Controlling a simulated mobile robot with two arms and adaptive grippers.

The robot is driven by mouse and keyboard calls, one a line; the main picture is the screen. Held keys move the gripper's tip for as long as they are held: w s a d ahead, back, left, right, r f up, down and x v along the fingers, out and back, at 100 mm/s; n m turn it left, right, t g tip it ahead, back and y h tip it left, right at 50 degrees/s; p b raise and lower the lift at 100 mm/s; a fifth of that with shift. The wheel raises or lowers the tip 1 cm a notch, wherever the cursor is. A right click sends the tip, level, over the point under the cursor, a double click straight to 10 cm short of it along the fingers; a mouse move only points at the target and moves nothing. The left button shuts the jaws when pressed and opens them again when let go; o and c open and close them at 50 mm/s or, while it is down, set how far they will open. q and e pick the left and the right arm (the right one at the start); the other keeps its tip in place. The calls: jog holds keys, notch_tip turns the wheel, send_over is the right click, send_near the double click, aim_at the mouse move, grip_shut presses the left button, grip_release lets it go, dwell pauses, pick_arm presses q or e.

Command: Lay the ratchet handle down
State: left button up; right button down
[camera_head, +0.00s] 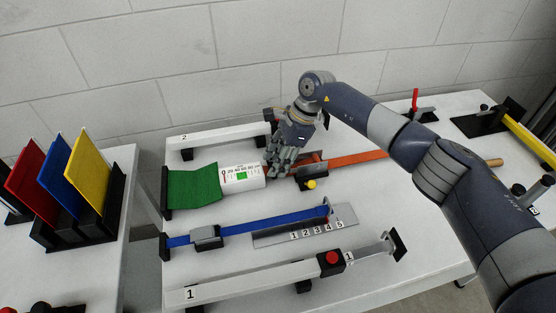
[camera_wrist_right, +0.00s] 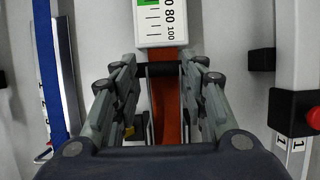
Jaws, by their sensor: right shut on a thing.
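My right gripper (camera_head: 280,166) reaches down over the ratchet on the middle table, fingers pointing down. In the right wrist view, its fingers (camera_wrist_right: 164,70) are closed around the dark crossbar of the ratchet handle (camera_wrist_right: 160,70). The orange strap (camera_head: 355,158) runs to the right from the ratchet body (camera_head: 309,170); it also shows between the fingers in the wrist view (camera_wrist_right: 166,105). A yellow knob (camera_head: 311,184) sits at the front of the ratchet. The fingers hide much of the handle in the head view, so its exact tilt is unclear. My left gripper is not in view.
A white gauge box (camera_head: 242,178) with a green strap (camera_head: 193,187) lies just left of the gripper. In front are a blue strap (camera_head: 270,220) over a numbered plate (camera_head: 345,214) and a white beam with a red button (camera_head: 332,257). Coloured panels (camera_head: 87,178) stand at left.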

jog(key=shift+a+r+y+b, duration=0.1)
jog(key=shift+a+y+b, duration=0.25)
jog(key=shift+b, duration=0.3)
jog(key=shift+w+d+r, duration=0.1)
jog(key=shift+d+r, duration=0.05)
jog(key=shift+d+r+y+b, duration=0.1)
jog(key=shift+r+y+b, duration=0.2)
jog(key=shift+b, duration=0.5)
jog(key=shift+w+d+r+g+y+b, duration=0.2)
jog(key=shift+d+r+y+b, duration=0.3)
jog(key=shift+r+b, duration=0.45)
jog(key=shift+w+d+r+g+y+b, duration=0.15)
jog(key=shift+d+r+y+b, duration=0.45)
jog(key=shift+b, duration=0.55)
jog(key=shift+w+d+r+g+y+b, duration=0.1)
jog(key=shift+w+d+r+y+b, duration=0.2)
jog(key=shift+r+b, duration=0.7)
jog(key=shift+d, duration=0.4)
jog(key=shift+s+d+f+b, duration=0.15)
jog(key=shift+d+f+b, duration=0.05)
jog(key=shift+f+b, duration=0.1)
